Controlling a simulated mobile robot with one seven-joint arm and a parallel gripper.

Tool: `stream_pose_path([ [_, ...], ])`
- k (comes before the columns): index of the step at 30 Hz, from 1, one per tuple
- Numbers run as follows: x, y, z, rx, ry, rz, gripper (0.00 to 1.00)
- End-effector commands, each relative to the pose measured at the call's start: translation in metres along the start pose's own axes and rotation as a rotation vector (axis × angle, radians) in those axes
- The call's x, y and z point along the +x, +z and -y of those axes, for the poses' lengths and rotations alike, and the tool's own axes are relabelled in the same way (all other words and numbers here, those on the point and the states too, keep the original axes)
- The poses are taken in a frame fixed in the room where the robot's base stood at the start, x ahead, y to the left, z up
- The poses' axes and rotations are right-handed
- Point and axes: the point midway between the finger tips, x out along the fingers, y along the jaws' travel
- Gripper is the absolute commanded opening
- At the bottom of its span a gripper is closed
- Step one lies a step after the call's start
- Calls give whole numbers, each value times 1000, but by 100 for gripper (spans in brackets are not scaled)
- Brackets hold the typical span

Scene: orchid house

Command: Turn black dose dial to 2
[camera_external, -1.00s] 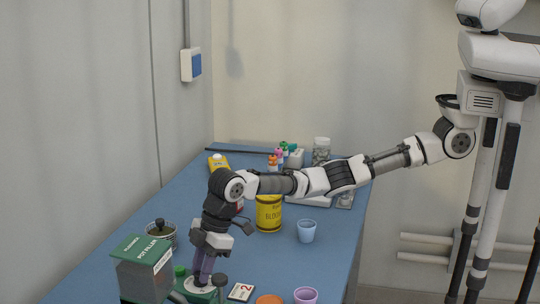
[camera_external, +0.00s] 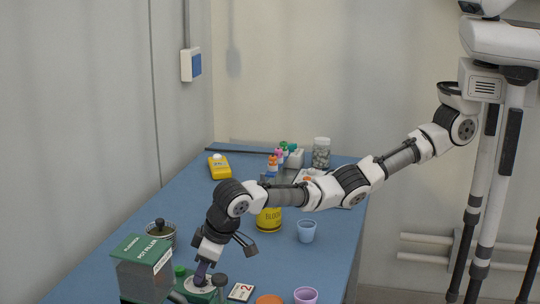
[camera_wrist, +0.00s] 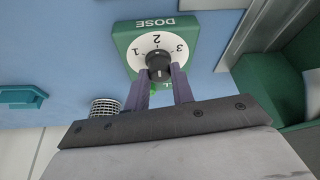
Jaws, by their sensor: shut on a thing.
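The black dose dial (camera_wrist: 158,62) is a round knob on a white face (camera_wrist: 140,58) marked 1, 2 and 3, set in a green DOSE housing (camera_wrist: 190,30). The 2 is at the top of the face in the wrist view, with 1 to its left and 3 to its right. My gripper (camera_wrist: 161,74) is shut on the knob, one purple finger on each side. A small pale mark shows on the knob, but I cannot tell which number it points at. In the external view my gripper (camera_external: 201,279) hides most of the knob.
A green pot filler box (camera_external: 142,268) stands left of the dial. A card with a red 2 (camera_external: 241,292) lies to its right, near orange and purple cups (camera_external: 305,296). A yellow tin (camera_external: 268,220) and blue cup (camera_external: 307,231) stand behind on the blue table.

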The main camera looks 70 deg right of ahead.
Motion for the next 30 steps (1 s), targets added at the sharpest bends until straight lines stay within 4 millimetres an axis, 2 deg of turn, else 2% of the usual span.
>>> stream_pose_path([
  [18, 0, 0, 0, 42, 17, 0, 1],
  [19, 0, 0, 0, 41, 17, 0, 25],
  [23, 0, 0, 0, 41, 17, 0, 42],
  [24, 0, 0, 0, 41, 17, 0, 46],
  [30, 0, 0, 0, 41, 17, 0, 46],
])
